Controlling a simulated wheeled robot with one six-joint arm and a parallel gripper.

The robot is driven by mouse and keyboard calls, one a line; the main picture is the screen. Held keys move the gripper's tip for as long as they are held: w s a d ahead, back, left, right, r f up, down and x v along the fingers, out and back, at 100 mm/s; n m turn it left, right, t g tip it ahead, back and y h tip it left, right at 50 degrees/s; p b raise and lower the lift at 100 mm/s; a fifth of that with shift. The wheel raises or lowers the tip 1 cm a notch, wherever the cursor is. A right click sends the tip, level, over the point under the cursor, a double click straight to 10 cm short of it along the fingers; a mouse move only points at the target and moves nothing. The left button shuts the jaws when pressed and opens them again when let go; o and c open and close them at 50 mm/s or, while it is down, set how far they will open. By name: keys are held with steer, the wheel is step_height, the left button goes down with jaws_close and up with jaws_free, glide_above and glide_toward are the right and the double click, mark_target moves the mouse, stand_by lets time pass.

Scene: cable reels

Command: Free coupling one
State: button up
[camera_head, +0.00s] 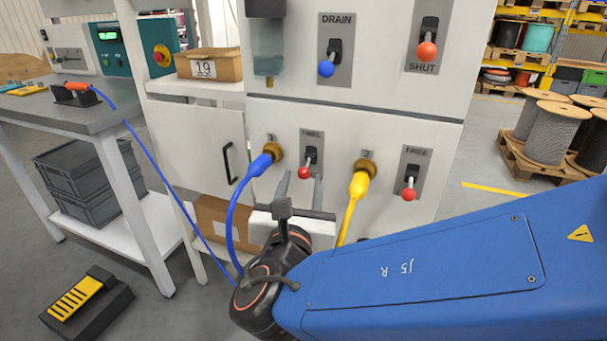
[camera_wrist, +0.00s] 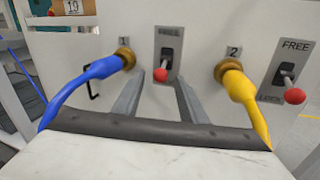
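Coupling one, a brass fitting (camera_head: 273,152) marked 1 with a blue hose (camera_head: 237,215) plugged in, is on the white panel; it also shows in the wrist view (camera_wrist: 125,58). Right of it is its lever, with a red ball (camera_head: 304,172) hanging down, away from the FREE label. My gripper (camera_head: 301,182) is open and empty, pointing at the panel below this lever. In the wrist view its two fingers (camera_wrist: 160,88) stand apart, with the red ball (camera_wrist: 160,75) between their tips in the picture. I cannot tell the depth gap.
Coupling two (camera_head: 365,167) with a yellow hose (camera_head: 357,188) and its lowered red-ball lever (camera_head: 409,194) are close on the right. Above are the DRAIN lever (camera_head: 326,68) and SHUT lever (camera_head: 427,51). A workbench (camera_head: 100,118) stands left; a black-yellow pedal (camera_head: 85,302) is on the floor.

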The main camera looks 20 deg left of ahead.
mark_target(303, 178)
steer(key=shift+w+a, duration=0.2)
steer(key=shift+w, duration=0.75)
steer(key=shift+w+a, duration=0.15)
steer(key=shift+w, duration=0.75)
steer(key=shift+c, duration=0.5)
jaws_close()
